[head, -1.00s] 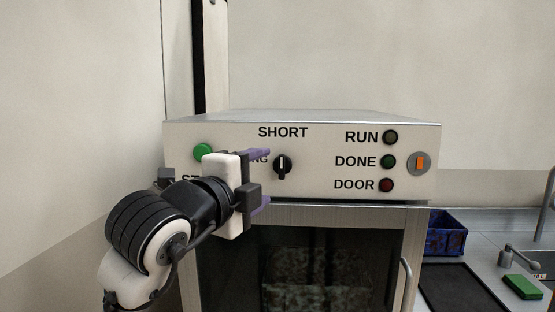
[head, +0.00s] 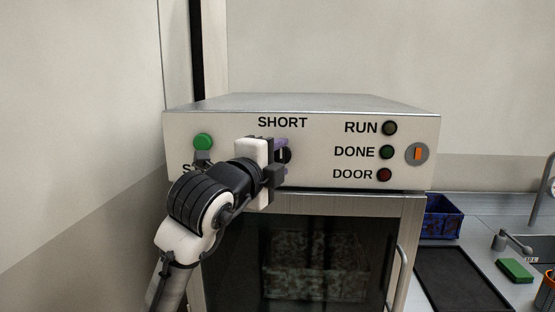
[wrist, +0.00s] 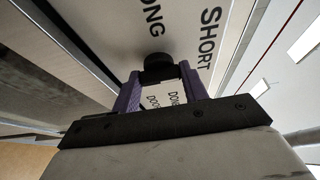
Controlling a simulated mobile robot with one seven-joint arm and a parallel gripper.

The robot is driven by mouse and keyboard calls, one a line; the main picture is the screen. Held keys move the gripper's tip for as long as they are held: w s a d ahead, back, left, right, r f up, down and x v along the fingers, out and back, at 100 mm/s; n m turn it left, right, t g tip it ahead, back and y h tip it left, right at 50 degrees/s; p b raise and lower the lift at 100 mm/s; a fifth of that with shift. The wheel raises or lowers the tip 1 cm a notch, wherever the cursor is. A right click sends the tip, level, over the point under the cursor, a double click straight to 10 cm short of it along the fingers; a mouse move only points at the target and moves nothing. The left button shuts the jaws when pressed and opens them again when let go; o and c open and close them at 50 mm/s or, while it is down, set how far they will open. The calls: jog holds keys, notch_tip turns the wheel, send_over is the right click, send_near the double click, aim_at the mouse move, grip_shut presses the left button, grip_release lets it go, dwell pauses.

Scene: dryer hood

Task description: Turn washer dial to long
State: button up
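The black washer dial (head: 287,156) is on the white front panel, below the SHORT label (head: 282,122). My gripper mostly covers it in the head view, so its pointer cannot be read now. In the wrist view the dial (wrist: 157,64) is just at the fingertips, with part of the LONG label (wrist: 152,18) beside it. My gripper (head: 282,159) is at the dial from the left, its purple fingers apart above and below it. In the wrist view my gripper (wrist: 160,78) is open, with a finger on either side of the dial; contact cannot be told.
A green start button (head: 203,142) is left of my gripper. RUN, DONE and DOOR lamps (head: 387,152) and an orange switch (head: 418,154) are to the right. The glass door (head: 235,270) is shut below. A blue bin (head: 443,222) stands on the counter at right.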

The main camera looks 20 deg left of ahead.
jog(key=c, duration=0.4)
jog(key=shift+o, duration=0.2)
jog(key=shift+f, duration=0.1)
jog(key=n+t+y+b, duration=0.1)
jog(key=n+y+b, duration=0.1)
jog(key=n, duration=0.4)
jog(key=n+t+y+b, duration=0.1)
jog(key=n+b, duration=0.2)
jog(key=n, duration=0.3)
jog(key=n+t+y+b, duration=0.2)
jog(key=n+b, duration=0.1)
jog(key=n, duration=0.3)
jog(key=shift+w+d+f+y, duration=0.1)
jog(key=shift+d+f+y, duration=0.2)
jog(key=shift+n+y, duration=1.2)
jog(key=shift+n, duration=0.9)
jog(key=shift+n+g, duration=0.3)
